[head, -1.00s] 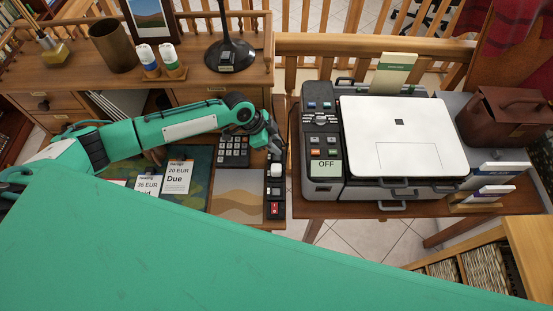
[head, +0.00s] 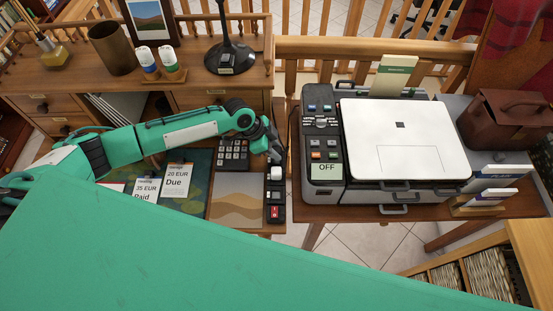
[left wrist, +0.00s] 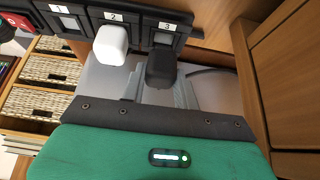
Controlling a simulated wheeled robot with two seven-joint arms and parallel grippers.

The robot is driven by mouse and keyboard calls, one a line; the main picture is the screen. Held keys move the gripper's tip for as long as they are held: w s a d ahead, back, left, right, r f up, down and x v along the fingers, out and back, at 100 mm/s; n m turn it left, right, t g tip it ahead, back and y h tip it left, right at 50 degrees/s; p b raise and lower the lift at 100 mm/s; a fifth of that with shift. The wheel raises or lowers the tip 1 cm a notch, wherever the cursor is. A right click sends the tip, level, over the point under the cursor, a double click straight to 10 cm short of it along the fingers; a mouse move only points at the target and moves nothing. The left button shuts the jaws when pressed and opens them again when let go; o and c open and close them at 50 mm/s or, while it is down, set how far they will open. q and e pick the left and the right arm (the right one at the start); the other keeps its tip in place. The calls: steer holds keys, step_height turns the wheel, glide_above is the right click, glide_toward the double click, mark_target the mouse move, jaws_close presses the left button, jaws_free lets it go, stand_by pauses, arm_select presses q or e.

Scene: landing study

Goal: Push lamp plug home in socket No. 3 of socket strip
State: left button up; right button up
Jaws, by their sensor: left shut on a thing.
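The socket strip (head: 275,194) lies along the right edge of the desk. In the left wrist view the strip (left wrist: 134,30) shows numbered sockets 1, 2 and 3. A white plug (left wrist: 111,45) sits at No. 2; it also shows in the head view (head: 276,173). The dark lamp plug (left wrist: 161,66) is at No. 3, covering the lower part of that socket. My left gripper (left wrist: 163,90) is shut on this plug; in the head view the gripper (head: 273,150) is at the strip's far end. How deep the plug sits cannot be told. My right gripper is not in view.
A red switch (head: 275,212) is at the strip's near end. A printer-like machine (head: 323,150) marked OFF stands right, across a narrow gap. The lamp base (head: 230,57) stands on the shelf behind.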

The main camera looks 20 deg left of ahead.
arm_select(q)
steer(key=shift+f+b, duration=0.7)
steer(key=shift+f, duration=0.45)
stand_by(0.4)
steer(key=o, duration=1)
steer(key=shift+o, duration=0.2)
steer(key=b+v, duration=0.2)
steer(key=v, duration=1.1)
steer(key=shift+a+r+b, duration=0.15)
steer(key=shift+r+b, duration=0.25)
steer(key=shift+s, duration=0.1)
